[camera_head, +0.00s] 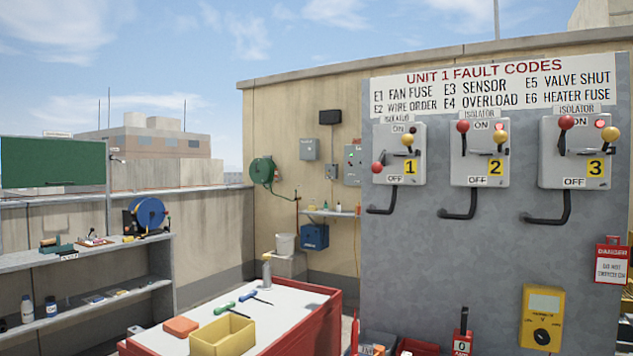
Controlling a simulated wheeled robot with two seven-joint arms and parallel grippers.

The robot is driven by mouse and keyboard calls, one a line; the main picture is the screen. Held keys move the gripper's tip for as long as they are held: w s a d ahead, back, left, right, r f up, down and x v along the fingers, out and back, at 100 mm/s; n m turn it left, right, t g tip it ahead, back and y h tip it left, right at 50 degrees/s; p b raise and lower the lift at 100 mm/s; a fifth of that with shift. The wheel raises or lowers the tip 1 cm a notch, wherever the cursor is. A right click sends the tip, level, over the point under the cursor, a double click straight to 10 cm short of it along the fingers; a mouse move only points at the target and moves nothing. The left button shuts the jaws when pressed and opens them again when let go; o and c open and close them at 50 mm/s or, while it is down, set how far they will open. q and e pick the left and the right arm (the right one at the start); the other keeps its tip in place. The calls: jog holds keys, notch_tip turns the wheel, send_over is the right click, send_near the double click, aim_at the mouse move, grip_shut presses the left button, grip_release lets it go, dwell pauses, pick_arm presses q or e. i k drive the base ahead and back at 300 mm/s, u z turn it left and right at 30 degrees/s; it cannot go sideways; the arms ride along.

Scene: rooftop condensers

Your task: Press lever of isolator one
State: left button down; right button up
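Isolator one (419,176) is a pale grey box with a yellow "1" label, leftmost of three on the grey panel. Its red ball knob (377,167) is low at the left edge, above the OFF mark. A lever with a yellow ball (407,140) is at its upper right, beside a small dark lamp. A black bent handle (382,210) hangs below the box. Neither of my grippers is in view.
Isolator two (470,173) and isolator three (560,174) have red knobs high by ON and lit red lamps. A yellow meter (541,318) is lower right. A red-sided workbench (290,292) with tools stands in front, left of the panel; shelves (90,262) are far left.

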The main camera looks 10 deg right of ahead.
aim_at(377, 167)
jog(key=z, duration=0.25)
jog(key=i, duration=1.1)
jog(key=z, duration=0.85)
